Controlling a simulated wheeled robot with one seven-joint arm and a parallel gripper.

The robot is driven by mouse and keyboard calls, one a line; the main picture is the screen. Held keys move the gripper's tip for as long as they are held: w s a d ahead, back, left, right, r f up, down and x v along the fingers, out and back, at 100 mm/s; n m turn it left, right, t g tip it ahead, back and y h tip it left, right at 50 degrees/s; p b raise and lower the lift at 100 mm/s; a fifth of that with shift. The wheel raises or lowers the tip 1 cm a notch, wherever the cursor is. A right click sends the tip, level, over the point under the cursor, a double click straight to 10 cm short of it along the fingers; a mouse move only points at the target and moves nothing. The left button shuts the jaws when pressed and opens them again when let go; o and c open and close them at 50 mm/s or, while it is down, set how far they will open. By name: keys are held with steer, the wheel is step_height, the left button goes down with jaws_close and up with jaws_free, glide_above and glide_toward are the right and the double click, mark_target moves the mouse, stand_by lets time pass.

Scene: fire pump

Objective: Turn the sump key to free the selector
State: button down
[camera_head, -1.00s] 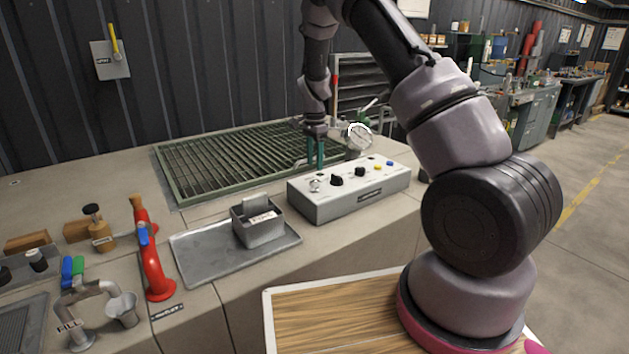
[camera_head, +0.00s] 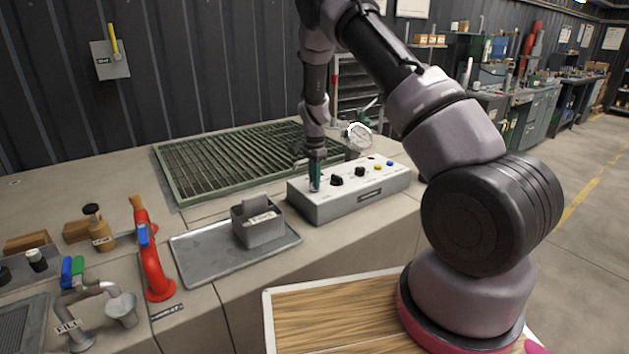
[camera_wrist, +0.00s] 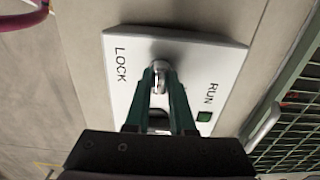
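The sump key is a small silver key on the light grey control box (camera_head: 345,203). In the wrist view the key (camera_wrist: 160,76) stands between my fingertips, at the upper middle of the box's white top. LOCK is printed to its left and RUN to its right. My gripper (camera_head: 315,186) points down at the left end of the box, its teal fingers over the key. In the wrist view my gripper (camera_wrist: 160,72) has one finger on each side of the key. Whether both fingers press on it I cannot tell. A black selector knob (camera_head: 337,181) is just right of my fingers.
A second black knob (camera_head: 360,172) and yellow and blue buttons are farther right on the box. A round gauge (camera_head: 358,136) stands behind it. A green grating (camera_head: 225,165) lies behind. A metal tray (camera_head: 205,257) with a grey bin (camera_head: 258,231) is to the left.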

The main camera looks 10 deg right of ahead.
steer(key=shift+n, duration=0.5)
steer(key=n, duration=0.3)
steer(key=shift+n, duration=0.4)
steer(key=n, duration=0.4)
steer(key=shift+n, duration=0.3)
steer(key=n, duration=0.8)
steer(key=shift+n, duration=0.4)
steer(key=c, duration=0.8)
jaws_free()
steer(key=shift+o, duration=0.2)
